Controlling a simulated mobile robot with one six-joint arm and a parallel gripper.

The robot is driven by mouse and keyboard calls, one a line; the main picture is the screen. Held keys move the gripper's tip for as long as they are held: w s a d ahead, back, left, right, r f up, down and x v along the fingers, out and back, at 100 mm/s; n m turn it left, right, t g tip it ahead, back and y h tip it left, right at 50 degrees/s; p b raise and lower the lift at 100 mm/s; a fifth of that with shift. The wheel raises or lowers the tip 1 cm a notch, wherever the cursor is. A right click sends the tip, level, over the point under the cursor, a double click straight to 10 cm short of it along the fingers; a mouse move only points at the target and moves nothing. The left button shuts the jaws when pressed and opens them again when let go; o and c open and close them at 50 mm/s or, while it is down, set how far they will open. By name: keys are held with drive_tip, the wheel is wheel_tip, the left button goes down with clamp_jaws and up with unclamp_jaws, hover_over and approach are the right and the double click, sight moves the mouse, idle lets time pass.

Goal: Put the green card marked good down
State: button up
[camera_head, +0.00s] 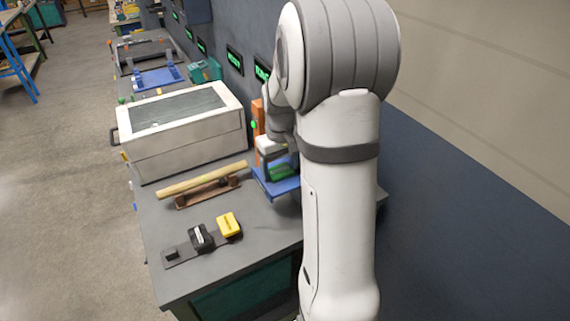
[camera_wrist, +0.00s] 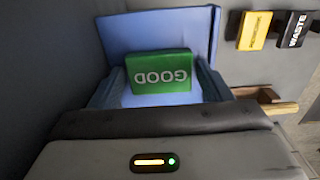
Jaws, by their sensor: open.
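The green card marked GOOD (camera_wrist: 160,72) lies on a blue tray (camera_wrist: 160,24), its lettering upside down in the wrist view. In the head view the card (camera_head: 283,172) shows as a small green patch on the blue tray (camera_head: 276,188), partly hidden by my arm. My gripper (camera_head: 272,156) is at the tray, just over the card. In the wrist view its open fingers (camera_wrist: 160,88) stand on the left and right of the card, with the card between them. Whether they touch the card's sides I cannot tell.
A yellow block (camera_head: 229,224) and a black WASTE block (camera_head: 200,238) sit on a dark plate near the bench's front. A wooden rod (camera_head: 202,180) lies on a brown rack left of the tray. A white lidded box (camera_head: 185,150) stands behind. An orange post (camera_head: 258,118) is close behind my gripper.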

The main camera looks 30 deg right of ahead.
sight(280, 170)
wheel_tip(280, 170, up, 11)
drive_tip(key=b, duration=0.1)
drive_tip(key=s+a+t, duration=0.1)
drive_tip(key=s+a, duration=0.5)
drive_tip(key=s, duration=0.4)
drive_tip(key=s+a+f+t, duration=0.1)
drive_tip(key=s+a+t, duration=0.1)
drive_tip(key=s+a, duration=0.4)
drive_tip(key=s, duration=0.4)
drive_tip(key=shift+a+f+t, duration=0.25)
drive_tip(key=shift+a+t, duration=0.05)
drive_tip(key=shift+a, duration=0.05)
